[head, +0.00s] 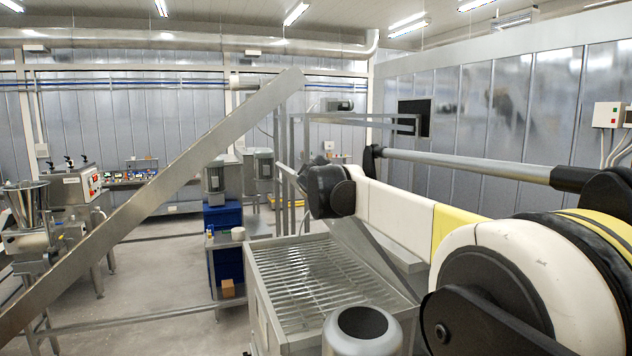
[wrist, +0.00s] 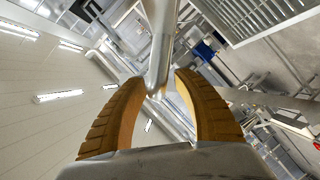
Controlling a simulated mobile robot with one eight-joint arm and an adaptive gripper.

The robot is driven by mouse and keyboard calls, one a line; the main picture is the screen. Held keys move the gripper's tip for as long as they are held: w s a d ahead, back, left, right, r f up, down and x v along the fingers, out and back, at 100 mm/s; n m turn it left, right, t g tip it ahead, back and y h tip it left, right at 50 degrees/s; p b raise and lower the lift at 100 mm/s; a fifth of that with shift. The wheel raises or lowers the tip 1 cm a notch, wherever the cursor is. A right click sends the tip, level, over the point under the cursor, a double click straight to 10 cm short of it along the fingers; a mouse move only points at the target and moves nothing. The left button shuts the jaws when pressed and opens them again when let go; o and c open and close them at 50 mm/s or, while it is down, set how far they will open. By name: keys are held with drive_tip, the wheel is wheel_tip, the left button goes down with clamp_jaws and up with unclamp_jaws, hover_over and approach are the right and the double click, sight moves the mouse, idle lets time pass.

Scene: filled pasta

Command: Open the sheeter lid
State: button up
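In the wrist view, my gripper (wrist: 162,80) has two orange ribbed fingers. Their tips lie close against both sides of a smooth metal bar (wrist: 162,35), which runs down from the top edge and bends between them. Which part of the sheeter the bar belongs to cannot be told. In the head view, a steel machine with a slatted, grid-like top (head: 310,275) stands at the lower middle; it may be the sheeter lid, but this is not certain. My gripper does not show in the head view, where my arm fills the right side.
A long steel beam (head: 150,200) crosses the head view diagonally at left. A steel side table (head: 225,240) stands near blue bins (head: 222,217). A hopper machine (head: 30,225) is at far left. The floor (head: 165,265) between them is clear.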

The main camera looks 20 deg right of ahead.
drive_tip(key=shift+s+a+r, duration=0.15)
drive_tip(key=shift+s+a, duration=0.15)
drive_tip(key=shift+s, duration=0.15)
drive_tip(key=v, duration=1.1)
drive_tip(key=shift+d, duration=0.2)
